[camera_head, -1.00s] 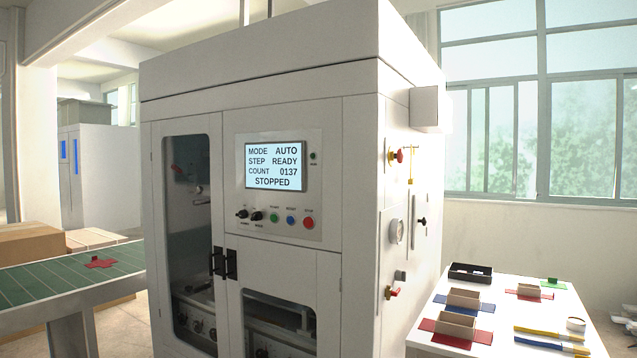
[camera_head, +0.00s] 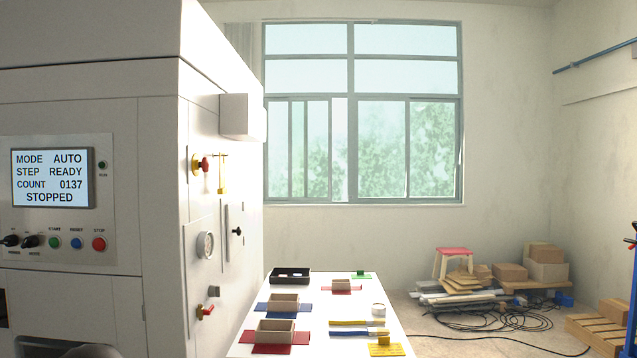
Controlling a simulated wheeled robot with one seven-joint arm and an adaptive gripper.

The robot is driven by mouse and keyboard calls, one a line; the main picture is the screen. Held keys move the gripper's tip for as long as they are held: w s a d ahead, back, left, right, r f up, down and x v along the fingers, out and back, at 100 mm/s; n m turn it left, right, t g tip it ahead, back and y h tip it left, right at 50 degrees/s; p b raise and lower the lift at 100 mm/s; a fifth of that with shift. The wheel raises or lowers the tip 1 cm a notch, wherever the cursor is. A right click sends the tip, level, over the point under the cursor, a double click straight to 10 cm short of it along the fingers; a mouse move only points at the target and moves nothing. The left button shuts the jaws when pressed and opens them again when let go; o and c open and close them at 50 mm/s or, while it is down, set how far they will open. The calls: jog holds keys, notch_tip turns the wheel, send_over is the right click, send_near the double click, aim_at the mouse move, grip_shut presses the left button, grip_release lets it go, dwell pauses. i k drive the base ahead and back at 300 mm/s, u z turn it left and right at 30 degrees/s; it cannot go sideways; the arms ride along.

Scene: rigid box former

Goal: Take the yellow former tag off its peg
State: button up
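A narrow yellow tag (camera_head: 222,182) hangs on the white side wall of the machine, from what looks like a small peg near its top. It is to the right of a red knob on a yellow base (camera_head: 201,165). The peg itself is too small to make out clearly. A flat yellow plate with a small raised yellow block (camera_head: 386,350) lies at the near right corner of the white table. My gripper is not in view.
The white table (camera_head: 318,320) carries box pieces on red and blue plates, a black tray (camera_head: 290,275), and blue and yellow strips. A gauge (camera_head: 205,245) and red-handled valve (camera_head: 206,312) stick out below the tag. Cables (camera_head: 480,318) lie on the floor at right.

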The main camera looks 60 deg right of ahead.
aim_at(222, 190)
jog(key=z, duration=1.4)
jog(key=i, duration=1)
